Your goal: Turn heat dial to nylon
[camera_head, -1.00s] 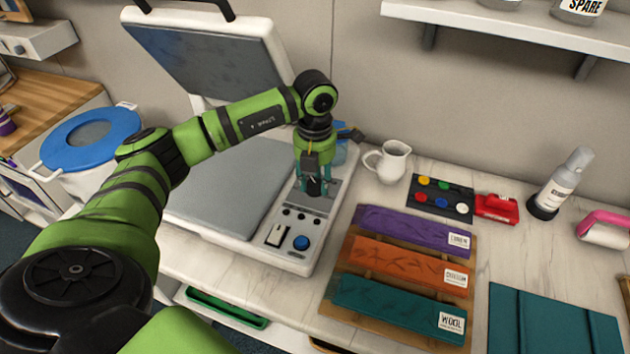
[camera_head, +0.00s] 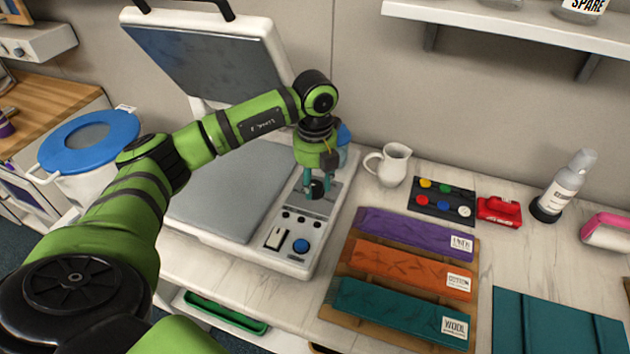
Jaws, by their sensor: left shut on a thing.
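The heat press (camera_head: 216,228) stands open on the counter, its upper plate (camera_head: 205,62) raised at the back. Its control panel (camera_head: 324,206) runs along the right side, with small black knobs, a switch (camera_head: 274,239) and a blue button (camera_head: 301,246). The black heat dial (camera_head: 316,188) is at the upper part of the panel. My left gripper (camera_head: 317,187) points down and is shut on the dial, its teal fingers on either side. The dial's markings are too small to read. My right gripper is not in view.
A white pitcher (camera_head: 389,165) stands right of the press. Purple, orange and teal labelled fabrics (camera_head: 400,295) lie on a wooden board. A paint palette (camera_head: 442,199), a red object (camera_head: 499,212) and a spray bottle (camera_head: 565,186) are further right. A shelf (camera_head: 510,20) hangs above.

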